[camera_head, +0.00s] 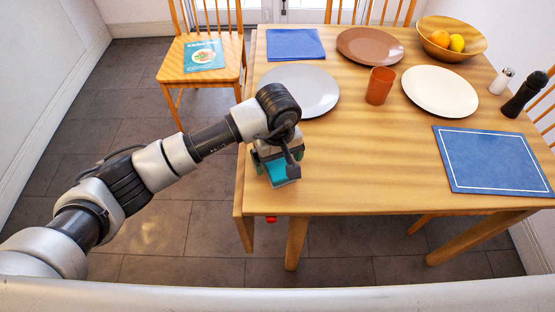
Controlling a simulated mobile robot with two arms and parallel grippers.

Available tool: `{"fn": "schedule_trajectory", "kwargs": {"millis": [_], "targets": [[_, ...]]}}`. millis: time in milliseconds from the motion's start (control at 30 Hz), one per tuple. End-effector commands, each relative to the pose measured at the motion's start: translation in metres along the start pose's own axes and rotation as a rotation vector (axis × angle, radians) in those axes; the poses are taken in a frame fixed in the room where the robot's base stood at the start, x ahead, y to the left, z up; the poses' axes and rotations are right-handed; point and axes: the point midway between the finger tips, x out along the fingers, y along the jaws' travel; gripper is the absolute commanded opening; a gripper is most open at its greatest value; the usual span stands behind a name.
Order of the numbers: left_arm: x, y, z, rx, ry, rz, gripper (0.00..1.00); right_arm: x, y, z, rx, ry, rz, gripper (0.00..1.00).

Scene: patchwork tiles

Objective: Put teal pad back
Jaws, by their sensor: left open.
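The teal pad (277,171) shows at the near left corner of the wooden table (360,192), partly hidden by my left gripper. My left gripper (275,164) points down over the pad, with its fingers close around or just above it. It is open; I cannot tell whether the fingers touch the pad. My right gripper is not in view.
A grey plate (310,88) lies just behind my left gripper, and an orange cup (380,86) stands to its right. A blue placemat (492,161) lies at the right. The table's front middle is clear. A chair (202,57) with a booklet (204,56) stands back left.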

Motion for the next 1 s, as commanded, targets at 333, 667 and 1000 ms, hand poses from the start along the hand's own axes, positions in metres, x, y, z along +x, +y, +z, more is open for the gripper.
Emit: {"fn": "schedule_trajectory", "kwargs": {"millis": [333,667,1000], "targets": [[-0.075,0.0,-0.001,0.001,0.006,0.0,0.91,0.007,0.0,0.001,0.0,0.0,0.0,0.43],[-0.106,0.0,0.0,0.001,0.002,-0.002,0.91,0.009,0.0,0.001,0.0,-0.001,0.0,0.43],[-0.107,0.0,0.0,0.001,0.001,-0.002,0.91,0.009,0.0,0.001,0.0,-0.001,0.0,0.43]]}}
